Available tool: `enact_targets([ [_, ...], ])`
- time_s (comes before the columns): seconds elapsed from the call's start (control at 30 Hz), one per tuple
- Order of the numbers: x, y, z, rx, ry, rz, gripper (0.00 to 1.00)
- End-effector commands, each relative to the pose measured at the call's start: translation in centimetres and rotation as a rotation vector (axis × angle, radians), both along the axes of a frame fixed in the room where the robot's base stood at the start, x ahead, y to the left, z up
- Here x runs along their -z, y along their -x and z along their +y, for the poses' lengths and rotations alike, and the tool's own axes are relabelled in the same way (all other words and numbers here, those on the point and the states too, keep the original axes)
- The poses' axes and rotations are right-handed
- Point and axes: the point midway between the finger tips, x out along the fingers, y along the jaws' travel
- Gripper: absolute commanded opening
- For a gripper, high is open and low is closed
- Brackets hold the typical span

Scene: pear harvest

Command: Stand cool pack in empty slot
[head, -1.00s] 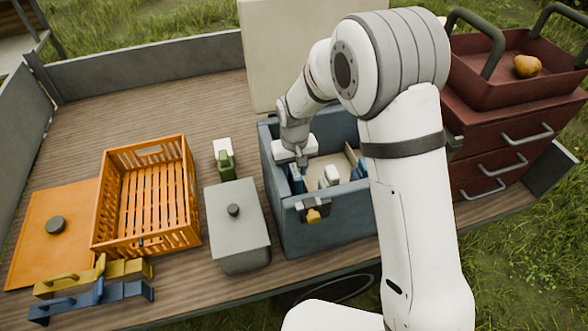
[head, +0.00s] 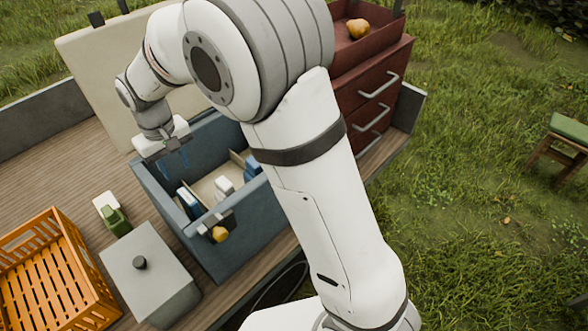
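The blue-grey cool box (head: 213,255) stands open on the wooden bed, with a pale inside and a divider. A blue and white cool pack (head: 189,203) stands near its left front wall. A white pack (head: 223,186) stands mid-box, and another blue pack (head: 252,166) is at the right, partly behind my arm. My gripper (head: 174,163) hangs over the box's back left part, above and behind the left pack and apart from it. Narrow blue shapes show at its fingers; I cannot tell whether these are fingers or something held. The slot floors are hidden.
A grey lidded box (head: 150,280) and an orange crate (head: 50,275) stand left of the cool box. A green-and-white item (head: 115,218) lies behind the grey box. A pale upright panel (head: 95,70) is behind, and a red drawer unit (head: 372,90) stands right.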

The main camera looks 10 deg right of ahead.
Motion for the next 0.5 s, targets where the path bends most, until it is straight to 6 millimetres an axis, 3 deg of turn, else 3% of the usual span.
enact_targets([
  [0.17, -3.7, 0.9, -6.3, 0.090, -0.023, -0.039, 0.36],
  [0.27, -6.0, 2.5, -11.4, 0.165, -0.037, -0.071, 0.36],
  [0.5, -9.0, 8.9, -21.6, 0.340, -0.061, -0.152, 0.36],
])
